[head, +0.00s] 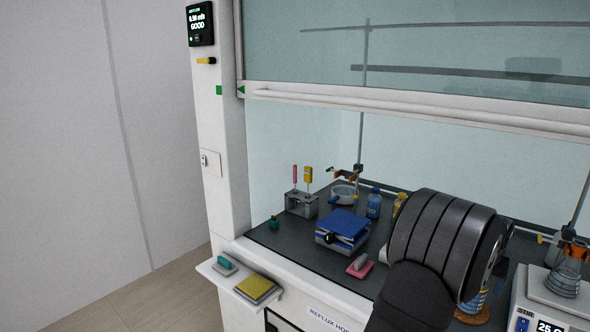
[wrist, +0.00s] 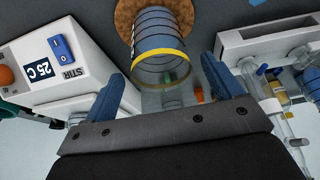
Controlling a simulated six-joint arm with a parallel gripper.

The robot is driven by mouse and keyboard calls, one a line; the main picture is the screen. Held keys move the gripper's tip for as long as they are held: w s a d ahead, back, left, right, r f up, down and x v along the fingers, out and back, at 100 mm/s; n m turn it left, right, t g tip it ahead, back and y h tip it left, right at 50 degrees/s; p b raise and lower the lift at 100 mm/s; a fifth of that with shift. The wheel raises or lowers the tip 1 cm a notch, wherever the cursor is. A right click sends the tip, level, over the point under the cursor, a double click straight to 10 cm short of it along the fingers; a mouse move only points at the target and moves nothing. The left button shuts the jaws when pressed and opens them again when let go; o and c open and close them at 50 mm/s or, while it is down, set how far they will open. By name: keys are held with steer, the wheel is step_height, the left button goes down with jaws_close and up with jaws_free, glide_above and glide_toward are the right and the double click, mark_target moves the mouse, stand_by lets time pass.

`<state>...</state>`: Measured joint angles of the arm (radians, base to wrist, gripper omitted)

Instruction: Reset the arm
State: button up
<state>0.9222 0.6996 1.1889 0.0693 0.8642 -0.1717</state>
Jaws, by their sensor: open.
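My gripper shows in the wrist view (wrist: 163,75) with its two blue fingers spread wide apart. Between and beyond the fingertips is a clear glass vessel (wrist: 160,35) with dark rings and a yellow band, on a round cork ring (wrist: 126,12). No finger visibly touches the vessel, and the jaws look empty.
A white stirrer reading 25 C (wrist: 60,60) stands left in the wrist view. In the head view a flask (head: 566,275) is on the stirrer at right. A blue lab jack (head: 342,228), blue bottle (head: 374,203) and rack (head: 301,203) stand left. The raised sash (head: 400,103) hangs above.

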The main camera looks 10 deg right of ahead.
steer(key=x, duration=0.5)
steer(key=shift+f, duration=0.3)
steer(key=shift+w+d+r, duration=0.15)
steer(key=shift+r, duration=0.05)
step_height(320, 180, up, 4)
steer(key=shift+f, duration=0.15)
steer(key=s+d+r, duration=0.2)
steer(key=s+r, duration=0.5)
steer(key=s, duration=0.4)
steer(key=w+a+f, duration=0.1)
steer(key=w+a, duration=1.1)
steer(key=shift+n, duration=0.4)
steer(key=w+a+f, duration=0.1)
steer(key=w+f, duration=0.1)
steer(key=w, duration=0.1)
steer(key=w+a+f, duration=0.2)
steer(key=w+f, duration=0.1)
steer(key=w, duration=0.1)
steer(key=w+a+f, duration=0.1)
steer(key=w+f, duration=0.1)
steer(key=w, duration=0.1)
steer(key=shift+w+a+f, duration=0.2)
steer(key=shift+a+f, duration=0.15)
steer(key=shift+a, duration=0.05)
steer(key=shift+w+f, duration=0.15)
steer(key=shift+f, duration=0.75)
